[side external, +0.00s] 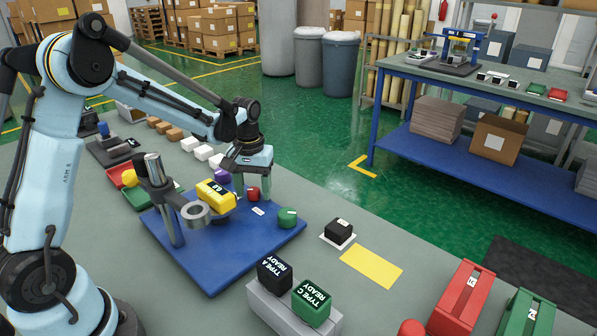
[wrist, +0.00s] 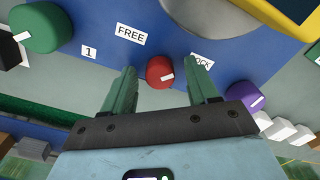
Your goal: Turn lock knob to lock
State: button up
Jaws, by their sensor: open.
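The red knob (side external: 253,194) stands on the blue board (side external: 214,262). In the wrist view the red knob (wrist: 158,68) has a short white mark near its lower right side. A FREE label (wrist: 131,33) lies up and left of it. A LOCK label (wrist: 201,62) lies to its right, partly hidden by a finger. My gripper (side external: 252,186) is open above the board, with its green fingers on either side of the red knob. In the wrist view my gripper (wrist: 161,68) shows a gap between each finger and the knob; contact is not visible.
A green knob (side external: 287,217) and a purple knob (side external: 222,176) flank the red one. A yellow block (side external: 215,195) and a grey post with a ring (side external: 196,210) stand close by. A black block (side external: 339,231) sits right of the board.

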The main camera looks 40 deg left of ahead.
aim_at(253, 190)
notch_tip(253, 190, up, 12)
dwell(0.6)
jog(key=shift+r, duration=0.1)
jog(key=s+d+f+m+t, duration=0.1)
jog(key=s+d+m+t, duration=0.5)
jog(key=s+d, duration=0.4)
jog(key=shift+s+f+m+t, duration=0.25)
jog(key=shift+s+t, duration=0.35)
jog(key=shift+s, duration=1)
jog(key=shift+r, duration=0.15)
